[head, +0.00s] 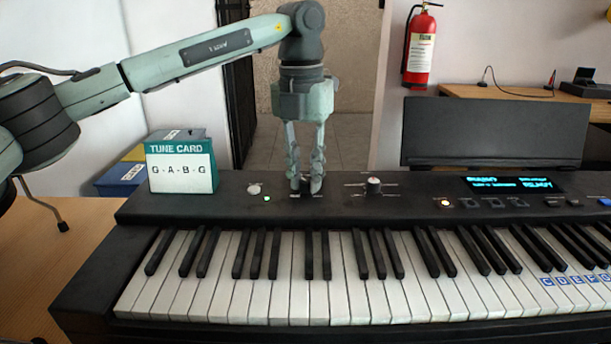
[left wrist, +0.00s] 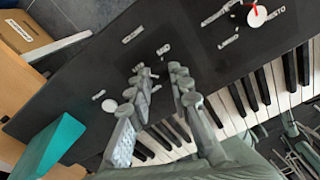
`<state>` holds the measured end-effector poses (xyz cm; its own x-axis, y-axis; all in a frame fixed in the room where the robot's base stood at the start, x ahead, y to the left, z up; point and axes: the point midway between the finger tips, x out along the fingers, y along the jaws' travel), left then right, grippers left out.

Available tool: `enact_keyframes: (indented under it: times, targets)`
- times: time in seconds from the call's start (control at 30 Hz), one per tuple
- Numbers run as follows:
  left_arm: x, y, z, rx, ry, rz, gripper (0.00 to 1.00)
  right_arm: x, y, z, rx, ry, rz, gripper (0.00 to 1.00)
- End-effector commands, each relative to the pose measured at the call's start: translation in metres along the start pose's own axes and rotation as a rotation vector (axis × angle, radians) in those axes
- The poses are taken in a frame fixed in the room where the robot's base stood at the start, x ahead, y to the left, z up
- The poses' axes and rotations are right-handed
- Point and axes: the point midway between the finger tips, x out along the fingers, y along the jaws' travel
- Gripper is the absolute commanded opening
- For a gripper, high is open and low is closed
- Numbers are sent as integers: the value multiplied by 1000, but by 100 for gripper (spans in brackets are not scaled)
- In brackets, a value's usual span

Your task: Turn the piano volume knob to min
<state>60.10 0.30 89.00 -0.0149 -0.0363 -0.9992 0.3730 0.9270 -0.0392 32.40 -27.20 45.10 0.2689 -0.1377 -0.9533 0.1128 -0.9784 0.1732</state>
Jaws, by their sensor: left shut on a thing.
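The black digital piano (head: 420,206) spans the front of the head view, keys toward me. My left gripper (head: 305,186) points straight down onto the left part of its control panel. Its two fingers are closed around the small volume knob, which they hide almost wholly, so I cannot read its pointer. In the left wrist view the left gripper's fingertips (left wrist: 159,74) are at the panel with short printed labels just beyond them. A second knob (head: 374,185) stands to the right, apart from the gripper; it also shows in the left wrist view (left wrist: 257,16).
A tune card box (head: 182,168) reading G-A-B-G stands at the panel's left end. A white button (head: 254,189) and a green light (head: 267,199) lie left of the gripper. A lit display (head: 513,184) sits at the right. The panel between the two knobs is clear.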

Motion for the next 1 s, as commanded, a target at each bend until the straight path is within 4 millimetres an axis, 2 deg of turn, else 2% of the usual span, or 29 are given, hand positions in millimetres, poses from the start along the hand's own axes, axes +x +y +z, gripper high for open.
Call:
enact_keyframes:
  times: [0.3, 1.0]
  targets:
    - [0, 0, 0, -300, -15, 1, 0, -19, 3, -8, 3, 18, 10, 40]
    - [1, -1, 0, -964, -41, 0, 0, -74, 12, -4, 6, 38, 42, 40]
